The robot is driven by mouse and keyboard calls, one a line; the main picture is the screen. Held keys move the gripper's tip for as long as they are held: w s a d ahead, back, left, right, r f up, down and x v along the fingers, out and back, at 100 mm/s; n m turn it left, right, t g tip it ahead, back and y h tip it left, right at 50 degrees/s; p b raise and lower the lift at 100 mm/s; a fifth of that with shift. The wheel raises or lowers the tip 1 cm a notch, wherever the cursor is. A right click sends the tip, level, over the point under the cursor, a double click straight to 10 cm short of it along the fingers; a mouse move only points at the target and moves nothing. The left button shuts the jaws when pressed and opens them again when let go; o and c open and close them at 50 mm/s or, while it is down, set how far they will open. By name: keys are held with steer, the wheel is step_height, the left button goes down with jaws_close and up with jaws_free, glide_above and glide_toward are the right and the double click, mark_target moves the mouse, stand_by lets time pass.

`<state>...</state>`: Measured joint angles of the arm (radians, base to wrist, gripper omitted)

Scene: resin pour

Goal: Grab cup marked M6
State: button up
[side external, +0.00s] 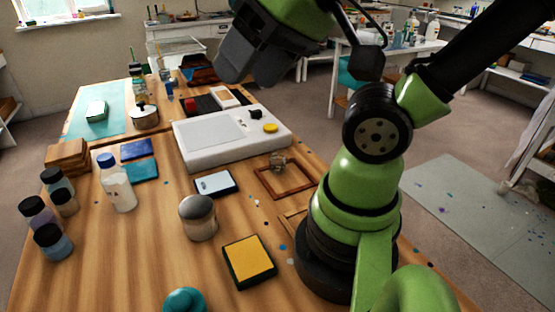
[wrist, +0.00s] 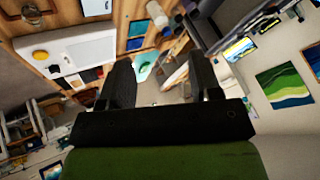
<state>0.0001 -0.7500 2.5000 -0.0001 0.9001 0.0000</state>
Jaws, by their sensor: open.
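No mark reading M6 is legible in either view, so I cannot tell which thing is the named cup. A small clear glass-like vessel (side external: 279,161) stands at the wooden frame, right of the white device; its marking is too small to read. My gripper (side external: 230,72) is raised above the far part of the table in the side view, apart from everything on it. In the wrist view my gripper (wrist: 160,78) has its two dark fingers spread, with nothing held between them.
A white flat device (side external: 225,140) lies mid-table. A lidded jar (side external: 198,218), a yellow-topped block (side external: 249,260), a white bottle (side external: 118,185) and several dark-capped bottles (side external: 40,215) stand nearer the front and left. A metal pot (side external: 145,117) stands behind. Bare wood shows at front left.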

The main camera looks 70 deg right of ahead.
stand_by(0.5)
steer(key=o, duration=0.4)
steer(key=shift+c, duration=0.2)
